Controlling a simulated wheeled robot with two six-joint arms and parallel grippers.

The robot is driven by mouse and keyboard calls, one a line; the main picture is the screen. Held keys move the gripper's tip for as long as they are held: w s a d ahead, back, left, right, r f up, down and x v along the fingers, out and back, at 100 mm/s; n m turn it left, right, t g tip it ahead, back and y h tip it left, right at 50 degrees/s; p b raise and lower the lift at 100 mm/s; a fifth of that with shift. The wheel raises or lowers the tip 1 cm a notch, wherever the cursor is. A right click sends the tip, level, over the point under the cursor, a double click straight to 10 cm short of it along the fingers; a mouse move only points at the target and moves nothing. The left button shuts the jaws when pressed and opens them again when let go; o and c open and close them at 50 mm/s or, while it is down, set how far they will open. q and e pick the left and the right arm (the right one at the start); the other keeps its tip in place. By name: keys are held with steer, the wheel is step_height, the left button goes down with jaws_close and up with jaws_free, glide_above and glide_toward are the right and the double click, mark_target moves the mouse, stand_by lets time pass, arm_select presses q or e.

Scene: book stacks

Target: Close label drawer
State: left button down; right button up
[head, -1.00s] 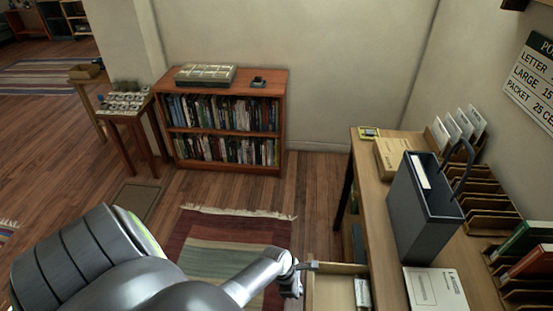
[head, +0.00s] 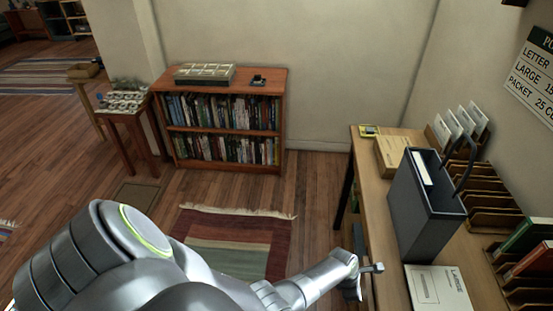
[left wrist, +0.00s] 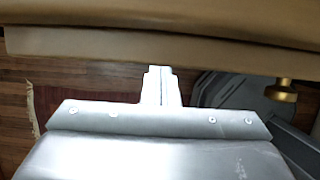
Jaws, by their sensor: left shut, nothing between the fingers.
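The label drawer's pale wooden front (left wrist: 90,47) runs across the upper left wrist view, close under the darker edge of the desk top. A brass knob (left wrist: 283,88) sticks out at its right. My left gripper (left wrist: 160,70) is shut and empty, its fingertips at the drawer front left of the knob; whether they touch it I cannot tell. In the head view my left gripper (head: 376,268) is at the desk's front edge. No open drawer interior shows in the head view, where my arm partly covers that area. My right gripper is not in view.
The desk (head: 383,220) carries a dark box file (head: 420,215), a white parcel (head: 438,288), a cardboard box (head: 392,155) and a sorting rack (head: 495,200). A striped rug (head: 235,240) lies on the floor left of the desk. A bookcase (head: 225,120) stands against the wall.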

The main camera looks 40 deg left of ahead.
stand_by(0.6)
arm_select(q)
steer(key=s+a+r+p, duration=0.4)
steer(key=s+a+r, duration=0.15)
steer(key=r, duration=0.35)
steer(key=a+f+t+h+b, duration=0.25)
steer(key=a+h+b, duration=0.2)
steer(key=b, duration=0.95)
steer(key=w+d+r+x, duration=0.1)
steer(key=x, duration=1.1)
steer(key=shift+r+y, duration=0.35)
steer(key=shift+y, duration=0.1)
steer(key=shift+w+d, duration=0.1)
steer(key=shift+w, duration=0.05)
